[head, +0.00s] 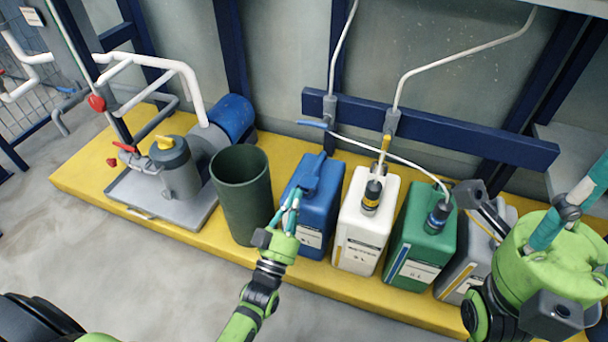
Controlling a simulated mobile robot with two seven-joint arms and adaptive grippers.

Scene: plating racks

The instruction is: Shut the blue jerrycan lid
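The blue jerrycan (325,207) stands on the yellow platform, left of the white jerrycan. A blue lid-like piece (312,170) stands up from its top and looks tilted; its hinge and the opening are not clear. My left gripper (292,203) is at the jerrycan's front left, with its teal fingers pointing up just below the lid. The fingers look close together and overlap the can in view; I cannot tell contact or a gap. My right gripper (578,198) is large at the right edge, away from the blue jerrycan, its fingertips partly cut off.
A dark green bin (243,200) stands close left of the blue jerrycan. White (365,225), green (420,245) and grey (470,255) jerrycans stand to the right, with hoses above. A pump (180,165) sits on the left. The grey floor in front is clear.

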